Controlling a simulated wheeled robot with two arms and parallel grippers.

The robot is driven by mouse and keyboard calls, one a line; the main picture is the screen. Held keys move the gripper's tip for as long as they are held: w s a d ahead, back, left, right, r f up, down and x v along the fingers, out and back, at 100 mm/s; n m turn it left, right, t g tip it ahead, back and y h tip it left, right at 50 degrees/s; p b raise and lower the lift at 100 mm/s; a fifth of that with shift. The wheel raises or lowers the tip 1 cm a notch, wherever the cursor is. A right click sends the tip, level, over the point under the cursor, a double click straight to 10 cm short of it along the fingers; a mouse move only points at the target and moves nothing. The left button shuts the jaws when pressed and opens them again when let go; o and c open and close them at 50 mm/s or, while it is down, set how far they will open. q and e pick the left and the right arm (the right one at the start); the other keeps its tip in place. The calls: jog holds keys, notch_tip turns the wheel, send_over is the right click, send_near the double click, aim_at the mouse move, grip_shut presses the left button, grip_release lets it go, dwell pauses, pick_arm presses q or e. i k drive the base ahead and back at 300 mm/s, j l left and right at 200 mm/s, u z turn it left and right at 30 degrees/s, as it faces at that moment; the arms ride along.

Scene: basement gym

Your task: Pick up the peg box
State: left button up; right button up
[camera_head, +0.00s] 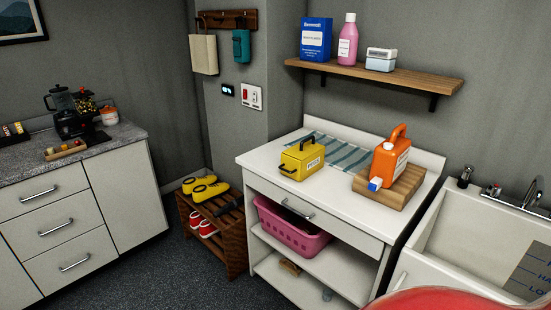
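The peg box (302,159) is a yellow box with a dark handle on top and a pale label on its side. It stands upright on the white counter (266,162), near the left part of the top and partly over a striped teal cloth (342,153). Neither of my grippers is in view.
An orange jug (390,160) stands on a wooden board (405,188) right of the box. A shelf (425,80) with containers hangs above. A sink (460,240) is at right, a shoe rack (235,250) at left. An unclear red surface (465,300) fills the bottom right.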

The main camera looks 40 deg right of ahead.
aim_at(311, 154)
jog(key=i+z, duration=0.4)
jog(key=i+j+z, duration=0.1)
jog(key=i+z, duration=0.25)
jog(key=i+j+z, duration=0.15)
jog(key=z, duration=0.25)
jog(key=i+j+z, duration=0.4)
jog(key=k+l, duration=0.05)
